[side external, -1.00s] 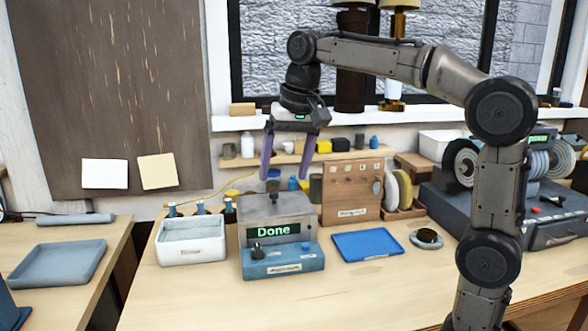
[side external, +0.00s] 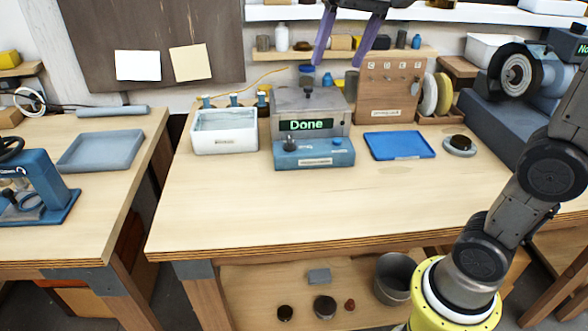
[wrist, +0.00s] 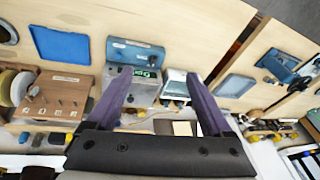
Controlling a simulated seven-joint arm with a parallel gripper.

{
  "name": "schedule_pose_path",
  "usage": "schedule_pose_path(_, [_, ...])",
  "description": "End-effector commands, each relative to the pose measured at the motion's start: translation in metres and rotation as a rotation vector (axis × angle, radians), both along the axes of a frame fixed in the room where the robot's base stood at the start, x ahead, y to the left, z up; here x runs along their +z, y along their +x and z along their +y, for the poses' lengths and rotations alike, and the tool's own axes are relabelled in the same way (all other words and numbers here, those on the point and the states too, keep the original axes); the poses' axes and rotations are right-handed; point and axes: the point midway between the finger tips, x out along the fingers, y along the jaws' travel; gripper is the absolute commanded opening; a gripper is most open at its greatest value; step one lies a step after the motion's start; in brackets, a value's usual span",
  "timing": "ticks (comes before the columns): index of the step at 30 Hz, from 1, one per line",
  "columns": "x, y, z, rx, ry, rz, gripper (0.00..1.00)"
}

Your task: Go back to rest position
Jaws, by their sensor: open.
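My gripper (side external: 338,62) is open and empty at the top edge of the side view, its two purple fingers pointing down. It hangs above and behind a grey box with a green "Done" display (side external: 315,125) and a blue front panel. The wrist view also shows my gripper (wrist: 158,74) with its fingers spread wide and nothing between them. The box's blue panel (wrist: 135,52) shows beyond the fingertips there. Most of my upper arm is outside the side view.
A white bin (side external: 224,140), a blue tray (side external: 398,145) and a wooden panel (side external: 388,92) stand around the box. A round dark-topped piece (side external: 459,145) lies at the right. The bench front (side external: 300,210) is clear. A grey-blue tray (side external: 101,151) sits on the left bench.

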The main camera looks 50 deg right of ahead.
Motion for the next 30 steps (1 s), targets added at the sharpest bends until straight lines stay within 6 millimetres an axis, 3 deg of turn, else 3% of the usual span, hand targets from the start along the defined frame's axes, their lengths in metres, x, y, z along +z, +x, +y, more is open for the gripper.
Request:
schedule_pose_path(5, [-0.016, -0.065, 0.012, 0.066, -0.015, -0.044, 0.85])
schedule_pose_path(9, [-0.054, -0.109, 0.019, 0.176, -0.051, -0.084, 0.85])
schedule_pose_path(15, [-0.12, -0.153, 0.023, 0.349, -0.118, -0.13, 0.85])
schedule_pose_path(21, [-0.167, -0.167, 0.024, 0.484, -0.175, -0.137, 0.85])
schedule_pose_path(30, [-0.166, -0.161, 0.024, 0.54, -0.206, -0.164, 0.85])
